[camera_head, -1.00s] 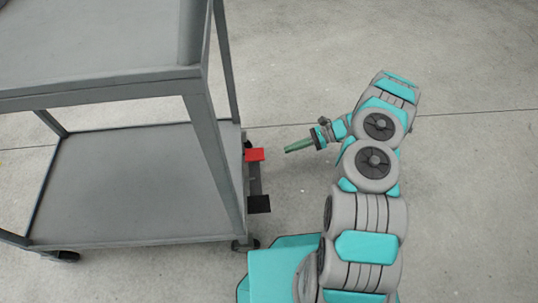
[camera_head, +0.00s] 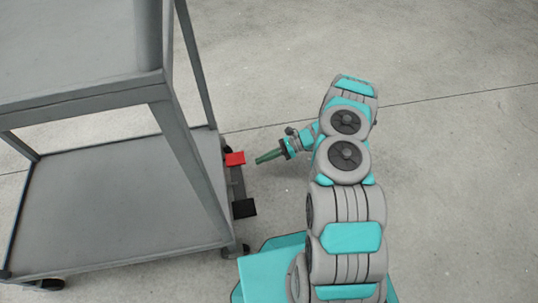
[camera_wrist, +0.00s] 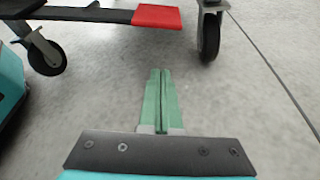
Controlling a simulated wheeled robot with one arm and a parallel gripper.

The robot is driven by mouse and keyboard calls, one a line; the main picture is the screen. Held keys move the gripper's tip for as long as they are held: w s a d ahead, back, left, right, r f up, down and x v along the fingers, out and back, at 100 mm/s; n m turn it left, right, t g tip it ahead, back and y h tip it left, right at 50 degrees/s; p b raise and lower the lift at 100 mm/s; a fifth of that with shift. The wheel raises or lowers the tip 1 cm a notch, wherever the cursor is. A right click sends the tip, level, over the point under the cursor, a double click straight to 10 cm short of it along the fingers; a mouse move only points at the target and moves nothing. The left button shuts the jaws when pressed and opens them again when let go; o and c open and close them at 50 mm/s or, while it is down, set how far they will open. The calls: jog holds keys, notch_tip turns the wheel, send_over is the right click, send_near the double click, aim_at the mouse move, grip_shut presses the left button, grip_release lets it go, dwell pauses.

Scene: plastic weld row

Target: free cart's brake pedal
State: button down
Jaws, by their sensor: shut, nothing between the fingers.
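The grey cart (camera_head: 110,185) stands at the left in the head view. Its brake pedal bar runs along the cart's right end, with a red pedal (camera_head: 235,159) at the far end and a black pedal (camera_head: 244,208) at the near end. My gripper (camera_head: 257,160) has its green fingers together and empty, pointing left at the red pedal with a small gap. In the wrist view the fingertips (camera_wrist: 161,71) are below the red pedal (camera_wrist: 157,16) in the picture, apart from it.
Cart casters show in the wrist view, one at the right (camera_wrist: 210,35) and one at the left (camera_wrist: 47,55). The cart's upper shelf (camera_head: 75,45) and its corner post stand left of my arm. The concrete floor (camera_head: 455,150) to the right is clear.

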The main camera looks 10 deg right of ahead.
jog(key=x, duration=0.5)
jog(key=shift+a+f, duration=0.1)
jog(key=shift+a, duration=0.1)
jog(key=shift+w+d+r+b, duration=0.1)
jog(key=shift+w+r+b, duration=0.1)
jog(key=shift+r, duration=0.85)
jog(key=shift+w+d+r+b, duration=0.1)
jog(key=shift+w+r, duration=0.15)
jog(key=shift+r, duration=0.8)
jog(key=shift+r, duration=0.3)
jog(key=shift+w+r+n, duration=0.1)
jog(key=shift+r+n, duration=0.05)
jog(key=shift+n, duration=0.15)
jog(key=shift+w+r+n+t+b, duration=0.15)
jog(key=shift+r+n+t+b, duration=0.55)
jog(key=shift+r+n+b, duration=0.35)
jog(key=shift+r+t, duration=0.3)
jog(key=shift+r, duration=1.05)
